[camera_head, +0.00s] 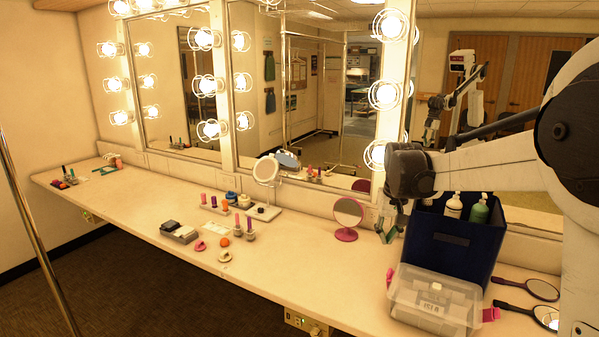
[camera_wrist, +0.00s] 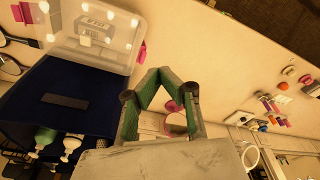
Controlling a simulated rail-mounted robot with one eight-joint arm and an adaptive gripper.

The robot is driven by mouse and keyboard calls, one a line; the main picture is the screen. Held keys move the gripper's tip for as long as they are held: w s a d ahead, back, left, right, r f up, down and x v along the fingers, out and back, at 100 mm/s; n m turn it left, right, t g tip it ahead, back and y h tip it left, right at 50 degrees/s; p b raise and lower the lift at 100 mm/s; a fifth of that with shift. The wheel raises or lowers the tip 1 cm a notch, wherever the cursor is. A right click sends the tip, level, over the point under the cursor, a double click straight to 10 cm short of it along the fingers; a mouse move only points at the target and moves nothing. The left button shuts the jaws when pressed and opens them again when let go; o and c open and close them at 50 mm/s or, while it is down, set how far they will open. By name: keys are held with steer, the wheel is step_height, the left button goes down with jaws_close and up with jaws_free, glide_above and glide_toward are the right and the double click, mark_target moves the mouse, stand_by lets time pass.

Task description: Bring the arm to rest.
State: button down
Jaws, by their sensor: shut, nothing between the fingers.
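My arm reaches in from the right in the head view. My gripper (camera_head: 388,232) hangs below the dark wrist joint, over the counter between the pink round mirror (camera_head: 347,217) and the navy bin (camera_head: 449,237). In the wrist view my gripper's green-padded fingers (camera_wrist: 160,74) come together at the tips with nothing between them. The pink mirror (camera_wrist: 175,122) shows past the fingers there, and the bin (camera_wrist: 68,98) is at left.
The bin holds pump bottles (camera_head: 478,211). A clear lidded box (camera_head: 434,299) stands in front of it, with hand mirrors (camera_head: 541,290) at right. A white stand mirror (camera_head: 266,171) and small cosmetics are left along the counter (camera_head: 290,262). Bulb-lined wall mirrors stand behind.

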steer(key=s+a+r+t, duration=0.2)
steer(key=s+r, duration=0.1)
steer(key=s, duration=1)
steer(key=s+a+r+t, duration=0.1)
steer(key=s+r+t, duration=0.15)
steer(key=s, duration=1.05)
steer(key=s+f, duration=0.3)
steer(key=s, duration=0.5)
steer(key=shift+s+a+f+t, duration=0.35)
steer(key=shift+a, duration=0.1)
